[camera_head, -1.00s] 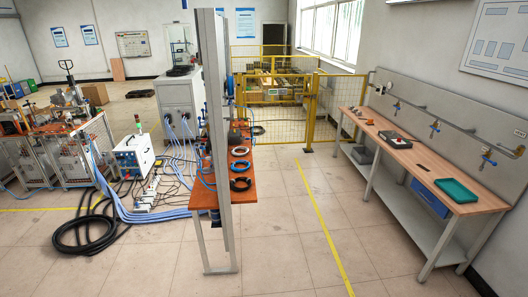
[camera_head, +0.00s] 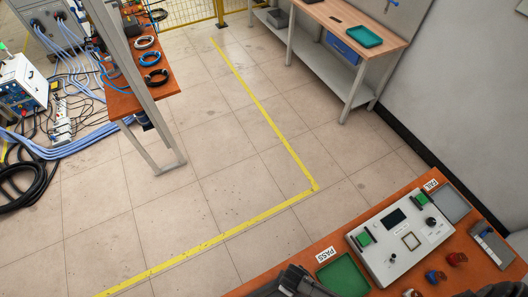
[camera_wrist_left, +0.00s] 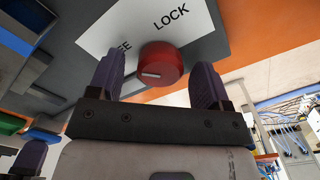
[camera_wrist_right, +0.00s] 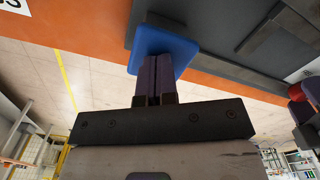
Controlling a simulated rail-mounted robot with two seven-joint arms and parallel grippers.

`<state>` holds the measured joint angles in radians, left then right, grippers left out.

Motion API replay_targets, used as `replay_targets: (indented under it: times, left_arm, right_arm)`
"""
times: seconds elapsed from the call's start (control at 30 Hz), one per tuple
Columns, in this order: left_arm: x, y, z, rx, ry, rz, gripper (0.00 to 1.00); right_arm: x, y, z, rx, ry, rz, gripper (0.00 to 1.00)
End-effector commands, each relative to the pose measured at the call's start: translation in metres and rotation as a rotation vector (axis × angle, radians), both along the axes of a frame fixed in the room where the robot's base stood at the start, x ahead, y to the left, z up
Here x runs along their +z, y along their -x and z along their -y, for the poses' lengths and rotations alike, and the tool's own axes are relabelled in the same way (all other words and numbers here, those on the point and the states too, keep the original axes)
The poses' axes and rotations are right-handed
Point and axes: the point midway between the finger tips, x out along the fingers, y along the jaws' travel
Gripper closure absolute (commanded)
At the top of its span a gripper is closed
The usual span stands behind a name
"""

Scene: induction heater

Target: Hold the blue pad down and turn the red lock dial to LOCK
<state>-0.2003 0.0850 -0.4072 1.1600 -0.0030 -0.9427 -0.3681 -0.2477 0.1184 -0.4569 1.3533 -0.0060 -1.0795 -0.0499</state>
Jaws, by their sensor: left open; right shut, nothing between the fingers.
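In the left wrist view the red lock dial (camera_wrist_left: 163,63) sits below a white label (camera_wrist_left: 160,28) reading LOCK and a partly hidden FREE. A short pale mark shows on its face; I cannot tell which word it points to. My left gripper (camera_wrist_left: 157,72) is open, with one finger on either side of the dial. In the right wrist view the blue pad (camera_wrist_right: 163,46) sits at the edge of a dark grey plate. My right gripper (camera_wrist_right: 157,62) is shut and empty, its tips over the pad. I cannot tell whether they press it. Dial and pad are not clearly seen in the head view.
The head view shows an orange bench (camera_head: 335,238) at lower right with a white control box (camera_head: 400,235), a green tray (camera_head: 342,277) and PASS and FAIL labels. A wooden bench (camera_head: 350,22) stands behind. The tiled floor between is clear.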

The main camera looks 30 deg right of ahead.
Motion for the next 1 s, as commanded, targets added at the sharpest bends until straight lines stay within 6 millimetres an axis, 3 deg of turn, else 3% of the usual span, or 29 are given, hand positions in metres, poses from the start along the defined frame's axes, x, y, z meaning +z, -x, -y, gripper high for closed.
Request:
replay_targets:
  times: [0.43, 0.57, 1.0]
  left_arm:
    - [-0.0004, 0.0001, 0.0002, 0.000, 0.000, 0.000, 0.69]
    - [-0.0004, -0.0002, -0.0005, -0.036, -0.001, 0.001, 0.70]
    - [-0.0005, -0.0002, -0.0005, -0.787, -0.001, 0.000, 0.70]
  right_arm:
    - [-0.0006, 0.0000, 0.0004, 0.000, 0.001, 0.000, 1.00]
    - [-0.0007, 0.0000, 0.0004, 0.000, 0.001, 0.000, 1.00]
    - [-0.0007, 0.0000, 0.0004, 0.000, 0.001, 0.000, 1.00]
